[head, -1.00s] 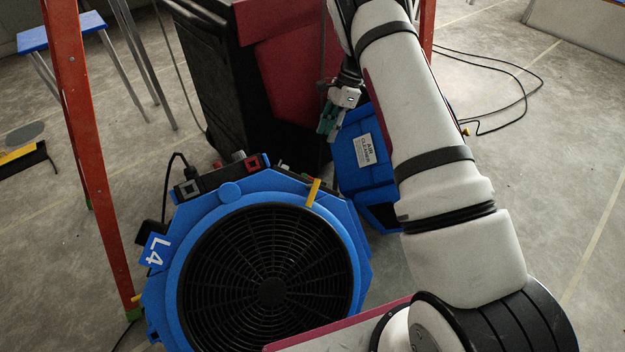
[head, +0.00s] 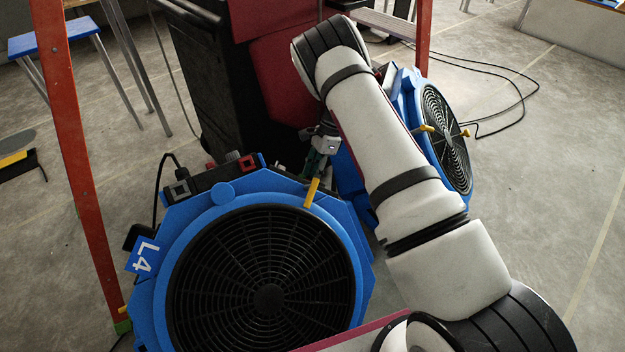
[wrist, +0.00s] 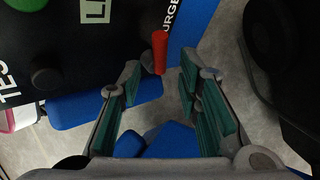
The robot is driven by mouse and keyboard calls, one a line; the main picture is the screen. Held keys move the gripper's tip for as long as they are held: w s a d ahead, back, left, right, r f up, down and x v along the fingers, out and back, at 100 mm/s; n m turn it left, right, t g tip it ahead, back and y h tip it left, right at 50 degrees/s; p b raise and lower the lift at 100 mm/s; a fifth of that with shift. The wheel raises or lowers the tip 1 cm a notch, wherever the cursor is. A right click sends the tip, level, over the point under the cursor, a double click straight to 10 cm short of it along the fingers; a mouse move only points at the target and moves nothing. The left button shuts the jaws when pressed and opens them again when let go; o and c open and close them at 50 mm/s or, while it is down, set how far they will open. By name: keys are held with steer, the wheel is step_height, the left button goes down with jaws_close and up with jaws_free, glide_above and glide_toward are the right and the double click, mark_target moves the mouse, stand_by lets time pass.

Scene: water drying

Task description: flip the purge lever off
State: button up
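In the head view my gripper (head: 316,165) is just behind the top right of the blue fan unit marked L4 (head: 345,260). The lever cannot be made out there.
The wrist view shows a dark panel (wrist: 95,60) with a green button (wrist: 46,80). In the head view a second blue fan (head: 404,95) stands behind my arm. A black and red cabinet (head: 225,100) is behind the gripper. An orange ladder leg (head: 75,150) stands left.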

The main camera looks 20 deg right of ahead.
steer(key=shift+s+a+f, duration=0.15)
steer(key=shift+a+f, duration=0.15)
steer(key=shift+f, duration=0.35)
